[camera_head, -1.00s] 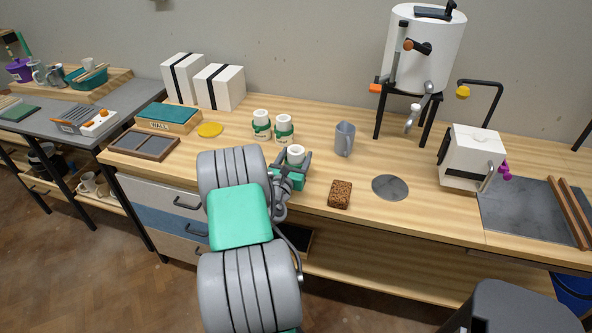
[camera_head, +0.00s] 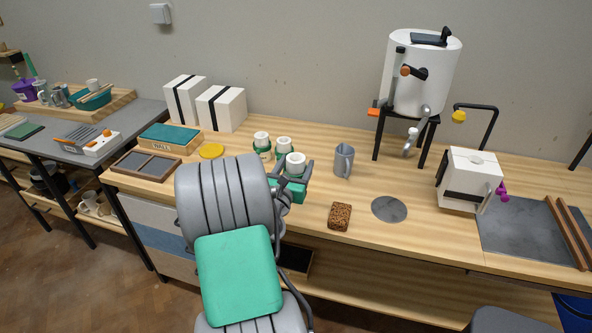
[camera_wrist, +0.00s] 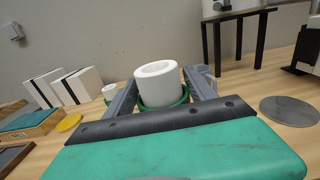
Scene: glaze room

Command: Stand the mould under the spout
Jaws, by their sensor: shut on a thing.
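The mould (camera_head: 296,161), a white hollow cylinder with a green band, is upright between the fingers of my gripper (camera_head: 295,175). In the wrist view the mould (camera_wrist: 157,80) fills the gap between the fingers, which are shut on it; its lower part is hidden. Two similar white and green pieces (camera_head: 262,141) (camera_head: 284,147) stand on the bench just behind it. The spout (camera_head: 411,139) hangs at the front of a white tank (camera_head: 423,75) on a black stand, well to the right of my gripper. A grey disc (camera_head: 389,209) lies on the bench in front of the stand.
A grey jug (camera_head: 343,160) stands between my gripper and the stand. A brown speckled block (camera_head: 340,216) lies near the front edge. A white box-like device (camera_head: 469,181) stands right of the disc. Bare bench surrounds the disc.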

